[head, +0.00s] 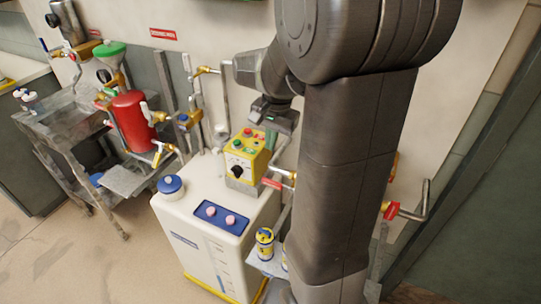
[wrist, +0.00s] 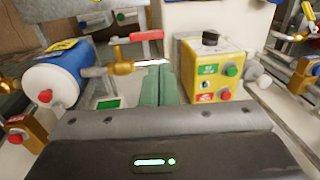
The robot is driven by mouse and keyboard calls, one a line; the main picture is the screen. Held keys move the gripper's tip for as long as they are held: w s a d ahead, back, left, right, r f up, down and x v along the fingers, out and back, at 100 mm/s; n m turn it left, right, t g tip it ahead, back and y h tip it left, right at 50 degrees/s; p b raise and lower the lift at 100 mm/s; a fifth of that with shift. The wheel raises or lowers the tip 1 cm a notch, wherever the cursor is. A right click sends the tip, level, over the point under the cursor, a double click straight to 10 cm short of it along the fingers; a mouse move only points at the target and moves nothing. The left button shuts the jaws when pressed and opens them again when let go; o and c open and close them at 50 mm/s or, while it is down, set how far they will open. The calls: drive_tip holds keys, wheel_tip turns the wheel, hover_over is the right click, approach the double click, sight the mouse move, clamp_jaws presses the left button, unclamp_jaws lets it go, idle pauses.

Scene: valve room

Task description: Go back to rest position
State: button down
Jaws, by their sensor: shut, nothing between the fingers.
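My gripper (head: 274,118) hangs at the end of my arm in the head view, above and behind the yellow control box (head: 243,163). In the wrist view its two green-grey fingers (wrist: 161,86) are together with nothing between them. The yellow box, with a black knob and red and green buttons, also shows in the wrist view (wrist: 209,72), just right of the fingers. My dark arm covers much of the right half of the head view.
The box stands on a white tank (head: 215,225) with a blue cap. A brass valve with a red handle (wrist: 146,35) and a blue-and-white cylinder (wrist: 58,82) are near the fingers. A red cylinder (head: 131,122) stands on a metal bench at left. The floor at lower left is clear.

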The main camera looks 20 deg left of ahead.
drive_tip(key=shift+r, duration=0.75)
drive_tip(key=b, duration=0.1)
approach(271, 181)
drive_tip(key=f, duration=0.2)
drive_tip(key=a+f, duration=0.1)
drive_tip(key=f, duration=0.2)
drive_tip(key=shift+a, duration=0.15)
drive_tip(key=shift+w+f+b, duration=0.2)
drive_tip(key=shift+f+b, duration=0.45)
drive_tip(key=shift+f, duration=0.35)
drive_tip(key=shift+s, duration=0.1)
drive_tip(key=shift+f, duration=0.1)
